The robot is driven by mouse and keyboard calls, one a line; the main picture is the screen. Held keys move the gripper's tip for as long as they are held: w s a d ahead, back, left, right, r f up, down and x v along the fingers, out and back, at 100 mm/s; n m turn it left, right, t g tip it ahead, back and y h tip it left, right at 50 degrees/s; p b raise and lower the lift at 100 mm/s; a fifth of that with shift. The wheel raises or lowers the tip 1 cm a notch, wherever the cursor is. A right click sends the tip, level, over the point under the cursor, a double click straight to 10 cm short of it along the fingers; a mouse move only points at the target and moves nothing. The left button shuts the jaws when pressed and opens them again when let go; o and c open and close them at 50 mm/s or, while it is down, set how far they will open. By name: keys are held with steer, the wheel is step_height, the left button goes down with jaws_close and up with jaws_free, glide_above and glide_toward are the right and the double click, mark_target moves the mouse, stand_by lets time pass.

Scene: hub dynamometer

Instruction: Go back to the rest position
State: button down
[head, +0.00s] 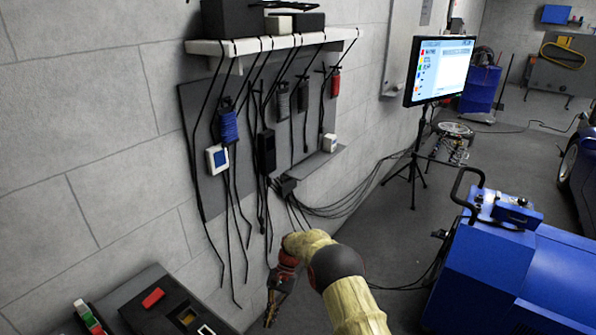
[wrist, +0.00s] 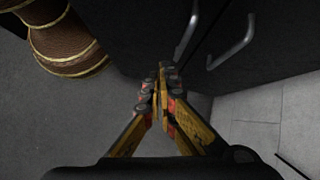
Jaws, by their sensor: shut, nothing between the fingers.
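My gripper (head: 272,306) hangs at the end of my tan-sleeved arm in the lower middle of the head view. Its fingers point down and are shut with nothing between them. In the wrist view the yellow and red fingers (wrist: 162,80) meet at their tips. A dark cabinet front with metal handles (wrist: 232,42) lies beyond the fingertips there. I cannot tell how close the fingers are to it.
A dark bench top (head: 118,300) with a red item (head: 153,298) stands at lower left. Cables hang from a wall shelf (head: 225,47). A blue machine (head: 500,265) stands at right, and a monitor (head: 440,70) on a tripod behind. Grey floor (head: 385,235) lies between.

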steer(key=s+d+r+n+t+h, duration=0.1)
steer(key=s+d+r+t, duration=0.1)
steer(key=s+d+r, duration=0.45)
steer(key=s+d+r+n+t+h, duration=0.15)
steer(key=d+r, duration=0.25)
steer(key=r, duration=0.5)
steer(key=s+d+r+n+t, duration=0.1)
steer(key=s+d+r+n, duration=0.15)
steer(key=d+r, duration=0.4)
steer(key=s+d+r+t, duration=0.4)
steer(key=s+d+r, duration=0.1)
steer(key=s+r, duration=0.4)
steer(key=s+d+r+m+t+h, duration=0.1)
steer(key=s+d+r+t, duration=0.3)
steer(key=s+r, duration=0.5)
steer(key=s+d, duration=0.2)
steer(key=s, duration=0.1)
steer(key=shift+d+r, duration=0.2)
steer(key=shift+r, duration=0.15)
steer(key=shift+s, duration=0.1)
